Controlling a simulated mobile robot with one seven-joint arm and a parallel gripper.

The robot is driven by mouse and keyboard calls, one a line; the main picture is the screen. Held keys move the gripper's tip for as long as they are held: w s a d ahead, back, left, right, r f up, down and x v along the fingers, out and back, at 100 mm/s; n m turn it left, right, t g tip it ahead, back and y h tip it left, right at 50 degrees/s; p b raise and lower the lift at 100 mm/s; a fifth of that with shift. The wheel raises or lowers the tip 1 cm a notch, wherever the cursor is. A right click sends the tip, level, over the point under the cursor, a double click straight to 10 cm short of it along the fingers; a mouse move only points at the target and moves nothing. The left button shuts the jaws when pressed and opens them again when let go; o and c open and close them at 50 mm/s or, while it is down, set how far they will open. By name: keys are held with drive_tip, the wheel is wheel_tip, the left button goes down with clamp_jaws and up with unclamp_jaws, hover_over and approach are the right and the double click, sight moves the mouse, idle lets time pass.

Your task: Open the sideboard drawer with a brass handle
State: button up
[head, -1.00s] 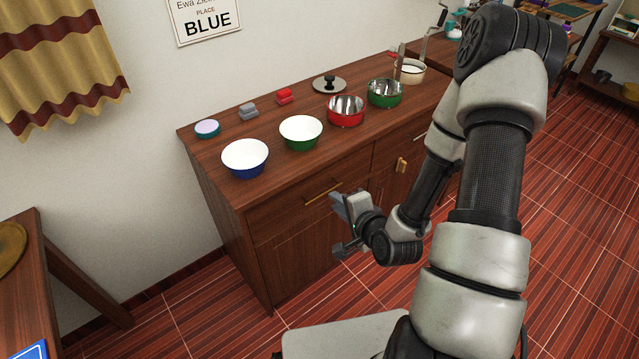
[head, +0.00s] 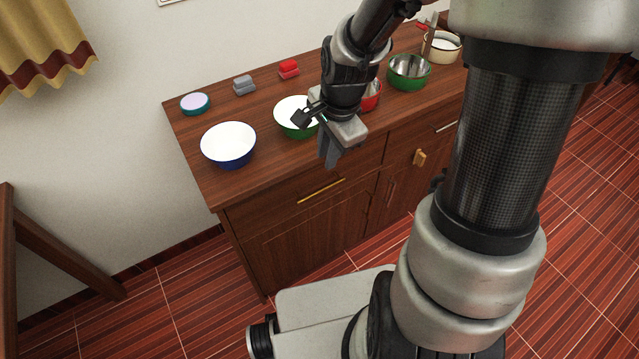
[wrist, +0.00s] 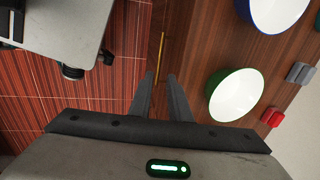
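The wooden sideboard (head: 285,245) stands against the wall. Its left drawer (head: 290,203) is shut and has a long thin brass bar handle (head: 321,190). In the wrist view the brass handle (wrist: 161,50) is a thin line along the drawer front, just beyond and between the fingertips. My gripper (head: 314,138) is above the counter's front edge, by the green-and-white bowl, higher than the handle and apart from it. It is open and empty, with a gap between the fingers in the wrist view (wrist: 160,77).
A blue bowl (head: 229,147), a green bowl with white inside (head: 290,122), a red bowl (head: 373,97) and a green metal bowl (head: 408,73) stand on the counter. The right drawer has a silver handle (head: 446,126).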

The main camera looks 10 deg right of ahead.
sight(319, 191)
drive_tip(key=w+f+b, duration=0.1)
drive_tip(key=f, duration=0.4)
drive_tip(key=w+f+b, duration=0.1)
drive_tip(key=f+b, duration=0.1)
drive_tip(key=f, duration=0.3)
drive_tip(key=w+a+f+b, duration=0.1)
drive_tip(key=f, duration=0.4)
drive_tip(key=shift+f+b, duration=0.2)
drive_tip(key=shift+b, duration=0.15)
clamp_jaws()
